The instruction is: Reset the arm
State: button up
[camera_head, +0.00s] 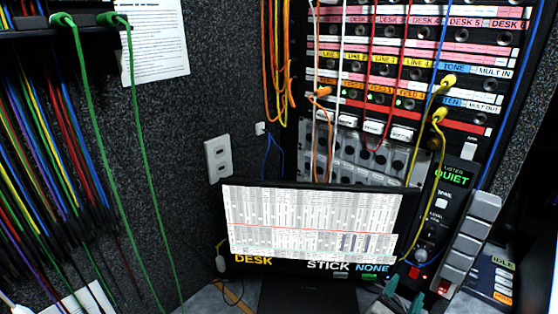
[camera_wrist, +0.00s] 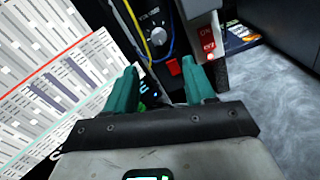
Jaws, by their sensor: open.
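My gripper (camera_head: 404,294) is low at the right of the head view, in front of the panel beside the screen. Only its teal fingertips and part of its pale body show there. In the wrist view my gripper (camera_wrist: 161,84) has its two teal fingers spread apart. Nothing is held between them. A black panel with a knob (camera_wrist: 157,37) and a red button (camera_wrist: 174,66) lies beyond the fingertips. I cannot tell from these views how far the fingertips are from it.
A tilted screen (camera_head: 312,222) stands at the centre, and also fills the left of the wrist view (camera_wrist: 48,85). Patch rows (camera_head: 385,70) with hanging cables rise behind. Green cables (camera_head: 98,130) hang at left. A black panel with a QUIET display (camera_head: 451,178) and grey ridged strip (camera_head: 470,240) stand at right.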

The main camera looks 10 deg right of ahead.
jog(key=s+d+f+m+g+y, duration=0.1)
jog(key=s+d+f+m+g, duration=0.15)
jog(key=s+m, duration=0.25)
jog(key=s+d+f+m+g+y, duration=0.1)
jog(key=s+f+m+g, duration=0.15)
jog(key=s+m, duration=0.25)
jog(key=s+a+f+m+g+y, duration=0.1)
jog(key=s+f+m+y, duration=0.1)
jog(key=s+m, duration=0.1)
jog(key=s+a+f+m+g+y, duration=0.1)
jog(key=s+a+f+m+y, duration=0.1)
jog(key=s+m, duration=0.1)
jog(key=s+a+f+m+g+y, duration=0.1)
jog(key=s+f+m+y, duration=0.1)
jog(key=s, duration=0.3)
jog(key=shift+s+a+f+m+g+y, duration=0.2)
jog(key=shift+f+m+g+y, duration=0.15)
jog(key=shift+m+y, duration=0.2)
jog(key=s+a+m+g+y, duration=0.1)
jog(key=s+a+m+y, duration=0.3)
jog(key=s+a+y, duration=0.1)
jog(key=s+a, duration=0.1)
jog(key=a, duration=0.1)
jog(key=shift+s+a+f, duration=0.2)
jog(key=shift+a+f, duration=0.1)
jog(key=shift+a, duration=0.05)
